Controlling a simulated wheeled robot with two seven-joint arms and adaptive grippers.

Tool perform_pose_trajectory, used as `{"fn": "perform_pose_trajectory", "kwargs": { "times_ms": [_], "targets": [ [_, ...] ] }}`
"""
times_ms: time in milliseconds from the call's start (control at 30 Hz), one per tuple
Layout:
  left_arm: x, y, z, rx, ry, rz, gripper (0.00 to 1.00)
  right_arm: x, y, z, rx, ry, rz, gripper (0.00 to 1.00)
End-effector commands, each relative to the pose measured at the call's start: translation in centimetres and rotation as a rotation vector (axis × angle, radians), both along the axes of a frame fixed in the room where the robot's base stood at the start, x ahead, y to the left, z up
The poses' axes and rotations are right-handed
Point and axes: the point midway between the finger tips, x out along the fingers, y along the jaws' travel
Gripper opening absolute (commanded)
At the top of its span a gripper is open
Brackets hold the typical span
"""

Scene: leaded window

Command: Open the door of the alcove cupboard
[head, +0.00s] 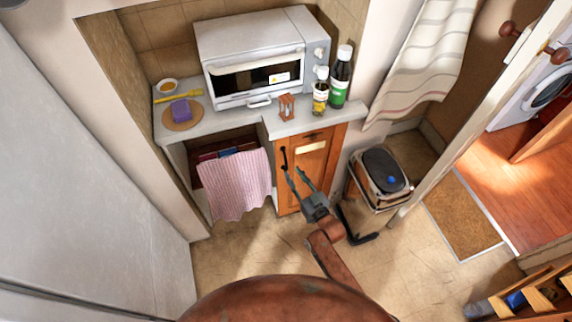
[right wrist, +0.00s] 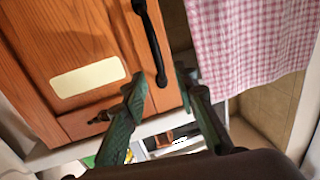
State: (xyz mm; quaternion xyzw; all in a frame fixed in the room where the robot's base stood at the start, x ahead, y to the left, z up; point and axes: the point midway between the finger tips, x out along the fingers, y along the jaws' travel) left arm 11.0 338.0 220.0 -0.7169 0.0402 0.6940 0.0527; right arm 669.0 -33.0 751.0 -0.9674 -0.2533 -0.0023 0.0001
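The alcove cupboard has an orange-brown wooden door (head: 318,160) under the right end of the worktop; it looks shut. A black bar handle (head: 284,157) is upright at its left edge, and a cream label is on its face. The right wrist view shows the door (right wrist: 65,45) and handle (right wrist: 151,38) close up. My right gripper (head: 293,171) is open in front of the door by the handle. In the right wrist view its fingertips (right wrist: 161,80) lie on either side of one handle end; contact cannot be told. My left gripper is not in view.
A pink checked cloth (head: 236,184) hangs left of the door. A bin-like thing (head: 384,172) stands close right of the cupboard. The floor (head: 235,257) in front is clear.

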Motion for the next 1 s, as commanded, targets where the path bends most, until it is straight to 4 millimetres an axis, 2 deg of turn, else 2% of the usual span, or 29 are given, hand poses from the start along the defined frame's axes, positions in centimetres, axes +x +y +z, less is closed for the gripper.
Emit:
{"fn": "perform_pose_trajectory", "kwargs": {
  "times_ms": [200, 433, 800, 1000],
  "targets": [
    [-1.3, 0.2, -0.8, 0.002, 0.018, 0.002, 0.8, 3.1, 1.8, -0.1, 0.001, 0.002, 0.0, 0.27],
    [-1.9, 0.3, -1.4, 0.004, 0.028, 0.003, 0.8, 5.4, 3.0, -0.2, -0.001, 0.003, -0.001, 0.27],
    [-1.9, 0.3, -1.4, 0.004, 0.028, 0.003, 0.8, 5.9, 3.3, -0.1, -0.001, 0.004, -0.002, 0.27],
    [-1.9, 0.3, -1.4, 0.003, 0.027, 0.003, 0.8, 5.9, 3.2, -0.1, -0.001, 0.004, -0.002, 0.13]
  ]
}}
